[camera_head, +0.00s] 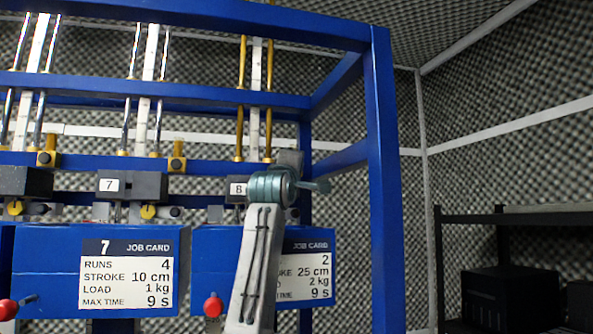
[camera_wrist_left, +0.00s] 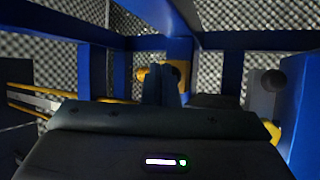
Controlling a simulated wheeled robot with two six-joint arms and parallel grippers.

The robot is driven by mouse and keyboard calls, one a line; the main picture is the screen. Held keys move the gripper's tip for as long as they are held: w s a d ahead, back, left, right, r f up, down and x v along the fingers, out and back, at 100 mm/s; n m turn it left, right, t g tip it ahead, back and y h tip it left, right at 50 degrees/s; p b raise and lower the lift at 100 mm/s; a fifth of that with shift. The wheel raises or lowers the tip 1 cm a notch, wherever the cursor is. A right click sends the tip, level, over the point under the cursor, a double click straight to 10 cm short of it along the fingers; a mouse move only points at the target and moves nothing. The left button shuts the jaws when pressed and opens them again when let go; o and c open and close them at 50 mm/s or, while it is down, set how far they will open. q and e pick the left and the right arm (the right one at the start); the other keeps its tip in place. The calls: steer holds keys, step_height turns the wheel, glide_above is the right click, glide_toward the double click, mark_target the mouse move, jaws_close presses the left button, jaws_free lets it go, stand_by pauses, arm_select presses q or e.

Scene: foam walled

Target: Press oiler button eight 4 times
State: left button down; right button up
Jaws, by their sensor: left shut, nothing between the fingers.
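In the left wrist view my left gripper (camera_wrist_left: 160,86) is shut and empty, its fingers in front of a yellow oiler block (camera_wrist_left: 176,69). Whether the fingers touch the block or knob cannot be told. In the head view my left arm (camera_head: 256,258) rises in front of station eight, marked by the "8" plate (camera_head: 238,189). The arm hides the area where that station's oiler would show, and its gripper cannot be made out there. My right gripper is in neither view.
Two yellow oilers with dark buttons (camera_head: 177,159) (camera_head: 46,158) sit left of station eight. Station seven's job card (camera_head: 126,273) is readable; station eight's (camera_head: 306,272) is partly covered. A blue post (camera_head: 384,190) stands right of my arm. A dark shelf (camera_head: 510,218) is far right.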

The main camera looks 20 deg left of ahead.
arm_select(q)
steer(key=shift+w+a+r, duration=0.1)
steer(key=shift+w+a, duration=0.1)
stand_by(1.1)
steer(key=shift+s+d+f+b, duration=0.35)
steer(key=shift+s+b, duration=0.1)
steer(key=shift+b, duration=0.15)
steer(key=shift+r, duration=0.1)
steer(key=shift+s, duration=0.1)
